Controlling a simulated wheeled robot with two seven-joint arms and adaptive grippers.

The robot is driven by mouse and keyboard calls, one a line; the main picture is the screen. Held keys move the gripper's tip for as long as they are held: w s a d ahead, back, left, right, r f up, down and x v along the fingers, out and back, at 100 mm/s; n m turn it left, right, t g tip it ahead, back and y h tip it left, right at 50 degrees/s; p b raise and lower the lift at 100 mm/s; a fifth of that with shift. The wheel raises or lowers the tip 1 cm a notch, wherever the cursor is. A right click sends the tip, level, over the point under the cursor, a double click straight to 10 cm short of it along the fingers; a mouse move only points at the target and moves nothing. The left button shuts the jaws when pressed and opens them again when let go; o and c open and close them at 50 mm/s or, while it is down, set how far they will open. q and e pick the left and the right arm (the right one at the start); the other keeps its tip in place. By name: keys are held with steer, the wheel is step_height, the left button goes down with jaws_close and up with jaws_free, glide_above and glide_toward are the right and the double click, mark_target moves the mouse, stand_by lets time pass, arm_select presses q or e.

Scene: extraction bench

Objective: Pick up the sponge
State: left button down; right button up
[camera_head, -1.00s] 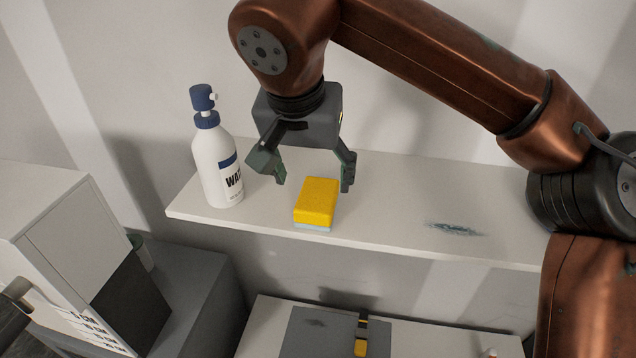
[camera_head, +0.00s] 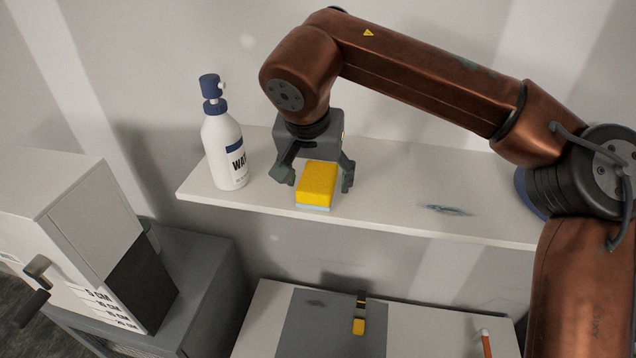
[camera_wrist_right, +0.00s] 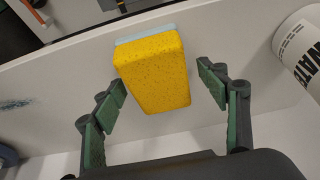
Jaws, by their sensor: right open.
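The sponge (camera_head: 317,183) is a yellow block with a pale blue layer underneath. It rests on the white shelf (camera_head: 405,205) near its front edge. My right gripper (camera_head: 316,180) is open around the sponge, with one finger to each side and visible gaps. In the right wrist view the sponge (camera_wrist_right: 153,70) lies ahead and between the two open fingers (camera_wrist_right: 165,90), not gripped. My left gripper is not in view.
A white water spray bottle (camera_head: 225,150) with a blue top stands left of the right gripper. A dark smear (camera_head: 445,210) marks the shelf to the right. Below are a lower bench with a grey plate (camera_head: 320,325) and a white boxy machine (camera_head: 75,225).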

steer(key=shift+w+f, duration=0.2)
steer(key=shift+w, duration=0.05)
steer(key=shift+s, duration=0.4)
steer(key=shift+w, duration=0.25)
steer(key=c, duration=0.3)
steer(key=shift+s, duration=0.15)
steer(key=c, duration=0.3)
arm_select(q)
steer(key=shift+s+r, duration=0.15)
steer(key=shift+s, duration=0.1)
arm_select(e)
steer(key=c, duration=0.5)
